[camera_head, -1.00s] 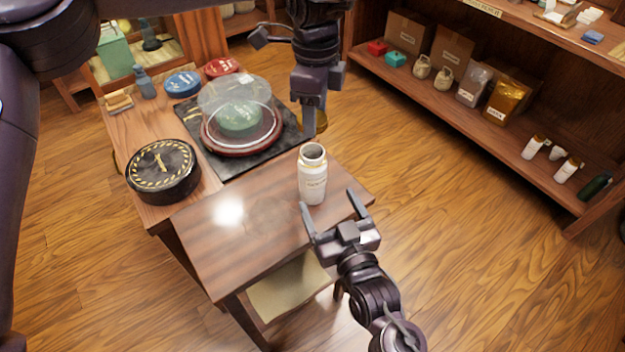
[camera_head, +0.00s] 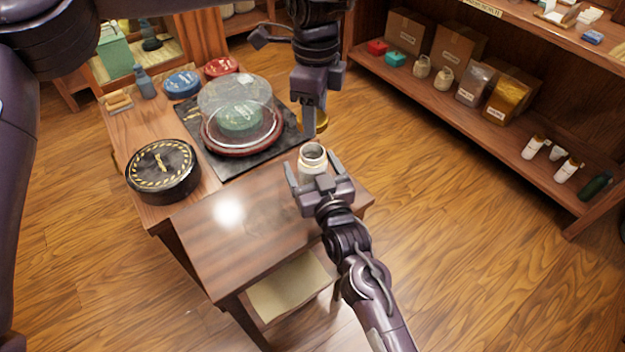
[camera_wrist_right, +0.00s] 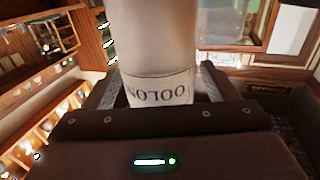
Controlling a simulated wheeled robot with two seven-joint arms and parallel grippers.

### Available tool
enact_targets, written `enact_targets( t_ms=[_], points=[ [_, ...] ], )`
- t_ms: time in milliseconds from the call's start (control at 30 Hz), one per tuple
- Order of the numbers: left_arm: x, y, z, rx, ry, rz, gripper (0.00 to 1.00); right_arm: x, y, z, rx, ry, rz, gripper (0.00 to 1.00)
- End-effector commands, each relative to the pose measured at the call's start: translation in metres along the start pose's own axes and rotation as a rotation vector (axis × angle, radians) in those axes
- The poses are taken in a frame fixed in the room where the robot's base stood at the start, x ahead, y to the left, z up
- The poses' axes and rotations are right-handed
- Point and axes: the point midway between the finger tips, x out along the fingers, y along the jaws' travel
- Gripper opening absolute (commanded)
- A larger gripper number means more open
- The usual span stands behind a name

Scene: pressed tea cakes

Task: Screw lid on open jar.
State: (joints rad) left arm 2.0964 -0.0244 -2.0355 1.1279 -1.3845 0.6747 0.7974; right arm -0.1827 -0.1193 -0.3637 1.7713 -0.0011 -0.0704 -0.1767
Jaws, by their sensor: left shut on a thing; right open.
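The open jar (camera_head: 312,155) is white with a bare round mouth and stands upright near the right edge of the table (camera_head: 215,255). In the right wrist view the jar (camera_wrist_right: 155,50) fills the middle, with an upside-down label reading "OOLON…". My right gripper (camera_head: 313,168) is open, its two fingers on either side of the jar's body with a gap showing. My left gripper (camera_head: 309,122) points down, shut on a gold lid (camera_head: 322,122), a little behind and above the jar. Its fingers hide part of the lid.
A glass dome (camera_head: 238,100) covers a green cake on a black mat (camera_head: 208,158), left of my left gripper. A black round tin (camera_head: 162,172) stands at the table's left edge. Blue (camera_head: 183,84) and red (camera_head: 221,66) tins are behind. The table's front is bare.

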Motion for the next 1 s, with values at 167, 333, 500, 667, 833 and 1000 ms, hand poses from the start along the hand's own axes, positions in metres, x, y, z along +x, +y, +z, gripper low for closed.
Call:
enact_targets(
  t_ms=[167, 333, 500, 667, 833, 1000],
  points=[
    [0.0, 0.0, 0.0, 0.0, 0.0, 0.0, 0.28, 0.0, 0.0, 0.0, 0.0, 0.0, 0.0, 0.64],
    [0.0, 0.0, 0.0, 0.0, 0.0, 0.0, 0.28, 0.0, 0.0, 0.0, 0.0, 0.0, 0.0, 0.42],
    [0.0, 0.0, 0.0, 0.0, 0.0, 0.0, 0.28, 0.0, 0.0, 0.0, 0.0, 0.0, 0.0, 0.2],
    [0.005, 0.0, 0.0, 0.0, 0.0, 0.002, 0.28, -0.001, 0.0, 0.0, 0.0, 0.0, 0.001, 0.13],
    [0.03, 0.001, -0.001, 0.001, 0.002, 0.004, 0.28, -0.001, 0.0, 0.0, 0.0, 0.0, 0.0, 0.13],
    [0.048, 0.0, -0.001, 0.0, 0.0, 0.001, 0.28, 0.0, 0.0, 0.0, 0.0, 0.0, 0.0, 0.13]
  ],
)
